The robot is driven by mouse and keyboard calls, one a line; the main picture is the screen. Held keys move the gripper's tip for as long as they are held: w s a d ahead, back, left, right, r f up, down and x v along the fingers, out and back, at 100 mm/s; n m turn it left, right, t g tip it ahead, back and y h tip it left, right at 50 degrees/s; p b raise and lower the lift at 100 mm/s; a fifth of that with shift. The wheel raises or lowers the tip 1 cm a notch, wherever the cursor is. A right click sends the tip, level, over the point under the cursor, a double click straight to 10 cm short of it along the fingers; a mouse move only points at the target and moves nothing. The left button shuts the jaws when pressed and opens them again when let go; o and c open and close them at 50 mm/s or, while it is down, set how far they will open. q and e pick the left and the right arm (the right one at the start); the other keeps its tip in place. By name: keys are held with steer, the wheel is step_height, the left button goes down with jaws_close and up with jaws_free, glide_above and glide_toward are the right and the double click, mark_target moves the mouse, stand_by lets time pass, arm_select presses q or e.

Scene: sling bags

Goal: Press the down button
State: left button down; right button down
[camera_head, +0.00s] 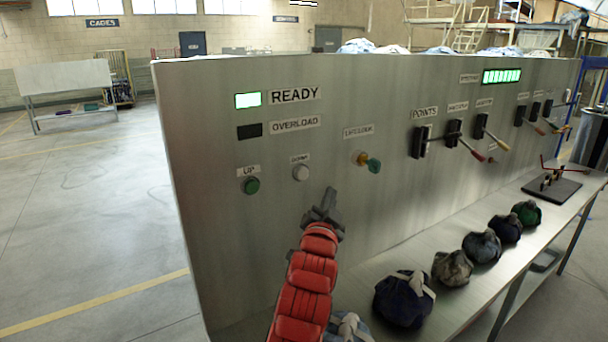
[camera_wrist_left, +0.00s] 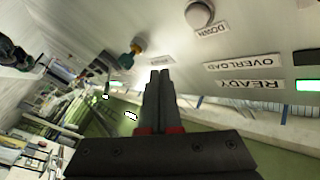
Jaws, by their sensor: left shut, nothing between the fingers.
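The down button (camera_head: 300,173) is a round white knob on the grey metal panel, under a small label. It also shows at the top of the left wrist view (camera_wrist_left: 199,14), beside its DOWN label. A green UP button (camera_head: 251,186) sits to its left. My left gripper (camera_head: 328,196) is shut and empty, its fingers pointing up, below and right of the down button in the head view. In the left wrist view its closed fingers (camera_wrist_left: 159,78) are apart from the button. My right gripper is not in view.
A green and yellow key-like knob (camera_head: 371,164) sticks out right of the down button. Several levers (camera_head: 455,135) stand farther right on the panel (camera_head: 225,240). Several cloth bags (camera_head: 404,298) lie along the shelf below.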

mark_target(302, 174)
arm_select(q)
steer(key=w+a+p, duration=0.2)
steer(key=w+a, duration=0.3)
steer(key=w, duration=0.1)
steer(key=shift+w+p, duration=0.3)
steer(key=shift+w, duration=0.05)
stand_by(1.9)
steer(key=shift+w+a, duration=0.2)
steer(key=shift+w, duration=0.1)
